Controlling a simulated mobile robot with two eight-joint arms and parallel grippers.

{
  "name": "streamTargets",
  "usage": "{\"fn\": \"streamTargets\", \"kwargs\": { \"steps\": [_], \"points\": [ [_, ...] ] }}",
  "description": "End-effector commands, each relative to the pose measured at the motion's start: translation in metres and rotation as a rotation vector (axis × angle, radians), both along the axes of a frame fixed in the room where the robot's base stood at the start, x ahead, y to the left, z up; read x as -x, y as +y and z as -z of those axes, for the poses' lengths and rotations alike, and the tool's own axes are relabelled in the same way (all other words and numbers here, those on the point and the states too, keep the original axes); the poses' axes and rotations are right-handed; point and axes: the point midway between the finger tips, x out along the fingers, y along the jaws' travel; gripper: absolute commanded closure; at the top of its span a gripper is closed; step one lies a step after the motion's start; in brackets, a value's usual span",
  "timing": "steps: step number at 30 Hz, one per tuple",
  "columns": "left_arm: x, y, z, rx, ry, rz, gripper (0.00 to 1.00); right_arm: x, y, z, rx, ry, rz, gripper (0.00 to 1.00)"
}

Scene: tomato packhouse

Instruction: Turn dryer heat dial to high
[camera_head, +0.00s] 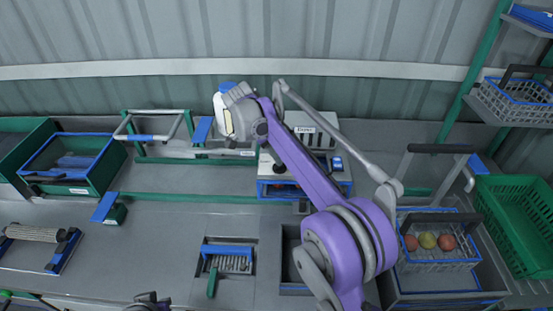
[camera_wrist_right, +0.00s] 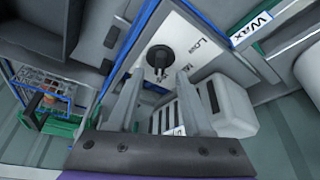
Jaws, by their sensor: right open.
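The dryer (camera_head: 312,140) is a pale box with slots at the back of the bench, partly behind my right arm. Contact is not visible. A dark part at the head view's bottom edge may be my left gripper (camera_head: 148,301); its fingers are hidden.
A wire basket with fruit (camera_head: 405,263) stands right of the dryer, with a green crate (camera_head: 520,222) beyond it. A green bin (camera_head: 88,187) is at the left. Bare bench (camera_head: 150,240) lies left of centre.

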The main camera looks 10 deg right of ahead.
Motion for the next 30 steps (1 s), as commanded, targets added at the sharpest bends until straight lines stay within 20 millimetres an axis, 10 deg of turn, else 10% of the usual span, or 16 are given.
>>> {"fn": "streamTargets", "kwargs": {
  "steps": [12,30],
  "points": [
    [-0.007,0.000,-0.012,0.000,-0.014,0.000,1.00,0.005,0.025,-0.065,0.001,-0.001,0.001,0.50],
    [-0.007,0.000,-0.011,0.000,-0.014,0.000,1.00,0.010,0.025,-0.069,-0.005,0.002,-0.016,0.50]
  ]
}}
